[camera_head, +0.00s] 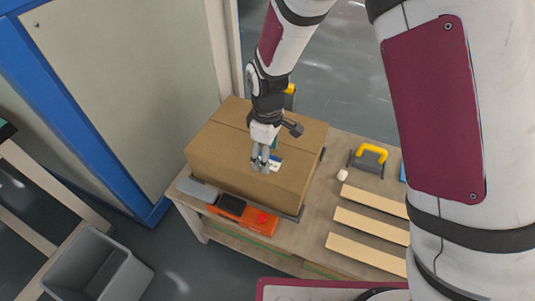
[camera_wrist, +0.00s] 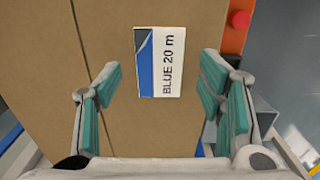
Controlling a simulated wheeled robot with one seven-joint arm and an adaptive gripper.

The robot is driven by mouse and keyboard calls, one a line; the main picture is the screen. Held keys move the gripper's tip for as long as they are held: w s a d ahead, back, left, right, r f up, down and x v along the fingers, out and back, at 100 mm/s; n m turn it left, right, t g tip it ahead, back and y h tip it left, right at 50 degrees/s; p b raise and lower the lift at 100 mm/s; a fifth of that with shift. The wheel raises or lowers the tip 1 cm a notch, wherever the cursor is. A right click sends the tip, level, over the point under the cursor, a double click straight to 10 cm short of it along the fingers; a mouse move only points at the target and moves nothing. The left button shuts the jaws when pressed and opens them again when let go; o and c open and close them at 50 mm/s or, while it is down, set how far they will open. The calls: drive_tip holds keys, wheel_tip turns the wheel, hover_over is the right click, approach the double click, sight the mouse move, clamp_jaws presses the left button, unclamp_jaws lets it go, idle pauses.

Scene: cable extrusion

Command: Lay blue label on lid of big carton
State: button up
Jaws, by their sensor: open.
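The big carton (camera_head: 220,135) is a closed brown cardboard box standing on a wooden bench. Its lid (camera_wrist: 110,30) fills most of the wrist view, with a seam running along it. The blue label (camera_wrist: 160,62) is white with a blue band and reads "BLUE 20 m". It lies flat on the lid, right of the seam in the wrist view, and is partly covered by my gripper in the head view (camera_head: 276,164). My gripper (camera_head: 262,166) is open above the lid. In the wrist view its teal-padded fingers (camera_wrist: 157,95) stand apart on both sides of the label, with nothing held.
An orange device (camera_head: 255,219) with a red button lies at the bench's front edge, beside the carton. A yellow-handled tool (camera_head: 371,153), a small white piece (camera_head: 342,175) and wooden strips (camera_head: 372,224) lie to the right. A grey bin (camera_head: 95,268) stands on the floor.

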wheel_tip(320, 180, up, 11)
idle(0.3)
idle(0.7)
